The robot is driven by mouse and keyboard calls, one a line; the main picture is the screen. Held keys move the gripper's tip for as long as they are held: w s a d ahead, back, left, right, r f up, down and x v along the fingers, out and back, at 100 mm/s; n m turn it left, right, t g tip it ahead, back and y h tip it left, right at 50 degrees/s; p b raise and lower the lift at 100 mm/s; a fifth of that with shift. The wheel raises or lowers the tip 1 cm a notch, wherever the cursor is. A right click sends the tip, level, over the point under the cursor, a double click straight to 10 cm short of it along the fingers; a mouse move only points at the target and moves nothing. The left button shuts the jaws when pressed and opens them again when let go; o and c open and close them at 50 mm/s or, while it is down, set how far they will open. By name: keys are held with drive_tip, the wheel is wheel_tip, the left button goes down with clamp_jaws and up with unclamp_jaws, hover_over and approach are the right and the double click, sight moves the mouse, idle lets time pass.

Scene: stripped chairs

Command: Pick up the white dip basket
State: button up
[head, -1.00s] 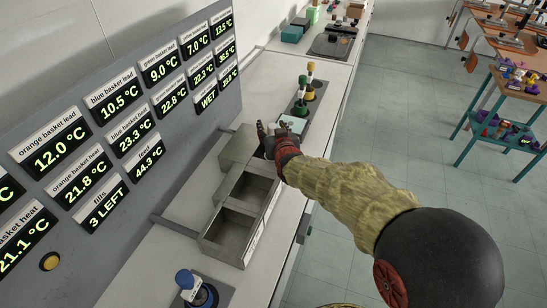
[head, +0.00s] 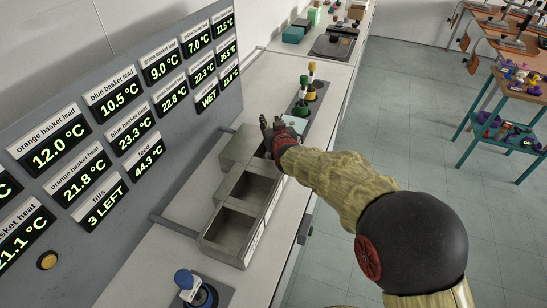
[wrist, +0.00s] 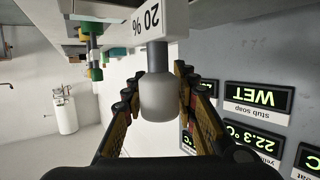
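In the wrist view a whitish rounded knob on a grey stem (wrist: 158,95), which looks like the white dip basket's handle, is between the two fingers of my gripper (wrist: 158,88). The fingers are apart, one on each side of the knob; a narrow gap seems to show at the left one, and contact at the right one is unclear. The stem meets a white block marked "20 %" (wrist: 150,18). In the head view my gripper (head: 267,130) is over the far end of the metal tanks and hides the knob. The basket's lower part is not visible.
Open metal tanks (head: 228,232) stand on the white counter beside the grey display wall (head: 70,130). Green and yellow knobbed handles (head: 303,85) stand beyond my gripper, and a blue one (head: 188,282) in front. Open floor lies to the right.

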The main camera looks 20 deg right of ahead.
drive_tip(key=c, duration=0.6)
clamp_jaws()
